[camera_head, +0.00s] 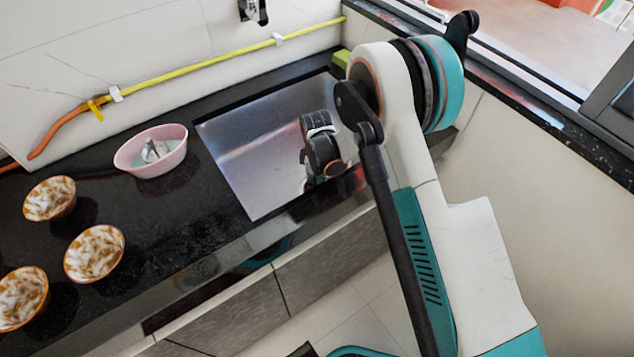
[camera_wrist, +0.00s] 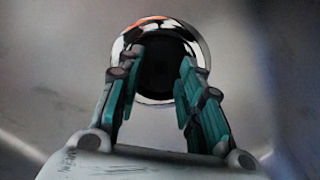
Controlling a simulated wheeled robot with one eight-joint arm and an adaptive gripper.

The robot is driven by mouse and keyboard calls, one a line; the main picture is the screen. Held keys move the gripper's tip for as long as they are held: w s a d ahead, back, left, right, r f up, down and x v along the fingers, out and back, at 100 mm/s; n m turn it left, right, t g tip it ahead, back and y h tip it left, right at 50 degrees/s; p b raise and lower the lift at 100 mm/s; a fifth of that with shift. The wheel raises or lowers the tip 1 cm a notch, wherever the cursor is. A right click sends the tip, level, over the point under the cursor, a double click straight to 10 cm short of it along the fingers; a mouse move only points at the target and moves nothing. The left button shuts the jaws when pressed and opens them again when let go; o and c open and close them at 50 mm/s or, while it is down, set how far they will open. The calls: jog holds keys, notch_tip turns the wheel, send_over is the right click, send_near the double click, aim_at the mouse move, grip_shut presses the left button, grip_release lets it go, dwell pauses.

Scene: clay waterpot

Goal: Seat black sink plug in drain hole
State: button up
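In the wrist view, my gripper (camera_wrist: 163,60) points down into the sink. Its two teal-padded fingers stand apart. A round black area (camera_wrist: 165,78) fills the space between the fingertips. I cannot tell whether it is the black plug or the dark opening of the drain, nor whether the fingers touch it. A shiny metal drain ring (camera_wrist: 158,99) surrounds it. In the head view, my wrist reaches down into the metal sink basin (camera_head: 255,160) near its right side; the fingertips and drain are hidden there. No plug shows clearly elsewhere.
The dark counter (camera_head: 160,225) lies left of the sink. A pink bowl (camera_head: 150,171) stands near the sink's left edge, with several patterned bowls (camera_head: 94,254) farther left. A yellow pipe (camera_head: 200,72) runs along the back wall. A window ledge (camera_head: 530,110) is at right.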

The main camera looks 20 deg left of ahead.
notch_tip(320, 180, up, 12)
jog(key=p, duration=0.4)
dwell(0.4)
jog(key=d+r+m+t+y+p, duration=0.1)
jog(key=d+r+m+t, duration=0.3)
jog(key=d+r, duration=0.95)
jog(key=d+r+m+t, duration=0.1)
jog(key=d+r+m, duration=0.6)
jog(key=d+r, duration=0.7)
jog(key=s+d+r+m+t, duration=0.2)
jog(key=s+d+r+m, duration=0.25)
jog(key=s+r, duration=0.45)
jog(key=s+d+f+m, duration=0.1)
jog(key=s+d+f, duration=0.1)
jog(key=s, duration=0.5)
jog(key=s+d+f+m+h+b, duration=0.1)
jog(key=s+d+f+m, duration=0.1)
jog(key=s, duration=0.5)
jog(key=shift+s+d+f, duration=0.15)
jog(key=shift+d+f, duration=0.3)
jog(key=shift+f, duration=0.2)
